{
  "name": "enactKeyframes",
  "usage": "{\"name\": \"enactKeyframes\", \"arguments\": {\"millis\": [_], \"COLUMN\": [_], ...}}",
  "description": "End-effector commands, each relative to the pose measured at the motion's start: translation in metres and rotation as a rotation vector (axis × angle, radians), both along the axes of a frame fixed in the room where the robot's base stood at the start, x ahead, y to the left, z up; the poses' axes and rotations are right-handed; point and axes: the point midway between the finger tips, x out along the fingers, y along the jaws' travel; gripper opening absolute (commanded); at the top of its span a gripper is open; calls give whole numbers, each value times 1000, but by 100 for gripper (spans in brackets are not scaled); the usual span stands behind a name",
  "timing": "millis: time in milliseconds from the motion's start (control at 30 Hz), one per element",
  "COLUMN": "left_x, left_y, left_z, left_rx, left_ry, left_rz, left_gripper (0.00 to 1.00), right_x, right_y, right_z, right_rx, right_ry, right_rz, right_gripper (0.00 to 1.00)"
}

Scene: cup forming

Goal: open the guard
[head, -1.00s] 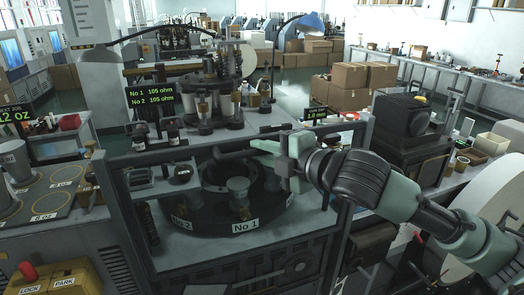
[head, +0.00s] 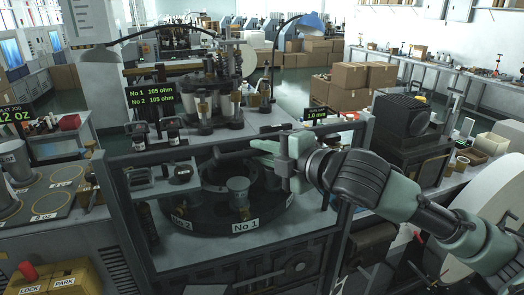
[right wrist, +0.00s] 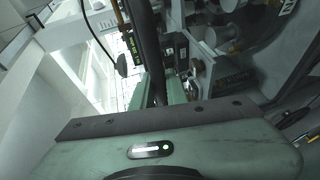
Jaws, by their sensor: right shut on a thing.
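The guard (head: 350,136) shows as a grey frame of posts and rails around the front of the cup-forming machine. A dark bar (head: 232,155), seemingly the guard's handle, runs crosswise above the turntable (head: 215,222). My right gripper (head: 262,151) reaches in from the right at the bar's right end and is shut on it. In the right wrist view the dark bar (right wrist: 158,88) passes between the pale green fingers. My right wrist hides part of the frame behind it. My left gripper is in neither view.
Metal cups (head: 238,188) stand on the turntable, with a "No 1" label at its front. A tooling stack (head: 215,85) rises behind. A yellow box (head: 62,279) with a red knob is at lower left. A black machine (head: 405,125) stands at right.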

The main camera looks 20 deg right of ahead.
Motion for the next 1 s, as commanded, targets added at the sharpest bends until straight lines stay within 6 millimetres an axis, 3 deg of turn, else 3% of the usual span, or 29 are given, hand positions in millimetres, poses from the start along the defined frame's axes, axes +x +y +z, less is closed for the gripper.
{"name": "enactKeyframes", "arguments": {"millis": [167,367,1000], "left_x": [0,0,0], "left_y": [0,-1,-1], "left_z": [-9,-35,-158], "left_rx": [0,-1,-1], "left_ry": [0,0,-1], "left_rz": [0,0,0], "left_gripper": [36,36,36], "right_x": [0,0,-1], "right_y": [1,1,1], "right_z": [-15,-61,-284], "right_rx": [-1,0,0], "right_ry": [4,9,10], "right_rz": [1,1,1], "right_gripper": [0,0,0]}}
